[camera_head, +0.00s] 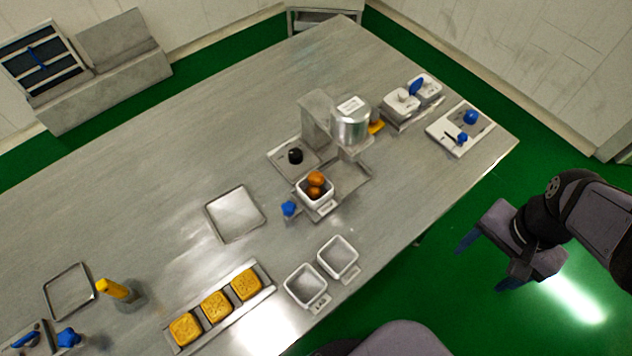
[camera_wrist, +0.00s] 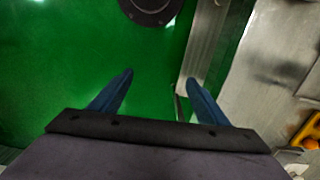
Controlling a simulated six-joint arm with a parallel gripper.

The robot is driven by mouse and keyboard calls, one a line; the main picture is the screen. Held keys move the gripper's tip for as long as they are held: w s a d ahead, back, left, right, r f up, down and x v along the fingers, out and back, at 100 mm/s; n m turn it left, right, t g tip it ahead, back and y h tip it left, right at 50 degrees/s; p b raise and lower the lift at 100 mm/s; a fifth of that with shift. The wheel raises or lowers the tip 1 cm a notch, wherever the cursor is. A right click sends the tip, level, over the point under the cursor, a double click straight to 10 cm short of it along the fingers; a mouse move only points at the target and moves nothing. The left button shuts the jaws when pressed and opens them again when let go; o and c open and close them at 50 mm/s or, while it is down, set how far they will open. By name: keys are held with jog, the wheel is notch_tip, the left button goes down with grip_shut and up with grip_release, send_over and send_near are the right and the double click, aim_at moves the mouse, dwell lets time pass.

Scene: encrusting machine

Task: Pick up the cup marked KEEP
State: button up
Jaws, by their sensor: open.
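Three white square cups with small front tags stand on the steel table (camera_head: 150,130). One cup (camera_head: 316,203) holds brown-orange balls and sits at the machine's base. Two empty cups, a left one (camera_head: 305,286) and a right one (camera_head: 338,258), stand side by side near the front edge. The tag writing is too small to read, so I cannot tell which is marked KEEP. My gripper (camera_head: 489,262) is open and empty, off the table's right side over the green floor, well apart from the cups. Its blue fingers also show in the wrist view (camera_wrist: 160,80).
The encrusting machine (camera_head: 350,128) stands behind the filled cup. A tray of yellow square cakes (camera_head: 216,305) lies left of the empty cups. An empty flat tray (camera_head: 235,214) lies behind. A white board with blue knobs (camera_head: 447,139) sits at the right end.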

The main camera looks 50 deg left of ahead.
jog(key=s+a+r+p, duration=0.15)
jog(key=a+r, duration=0.35)
jog(key=a, duration=0.5)
notch_tip(320, 180, up, 3)
jog(key=p, duration=0.5)
send_over(313, 189)
jog(key=shift+d, duration=0.2)
jog(key=shift+s+a, duration=0.1)
jog(key=shift+a, duration=0.05)
jog(key=shift+f+p, duration=1.6)
jog(key=shift+f, duration=2.05)
jog(key=c, duration=1.2)
jog(key=shift+r, duration=0.15)
notch_tip(313, 189, up, 10)
jog(key=shift+f+b, duration=0.1)
jog(key=shift+b, duration=1.1)
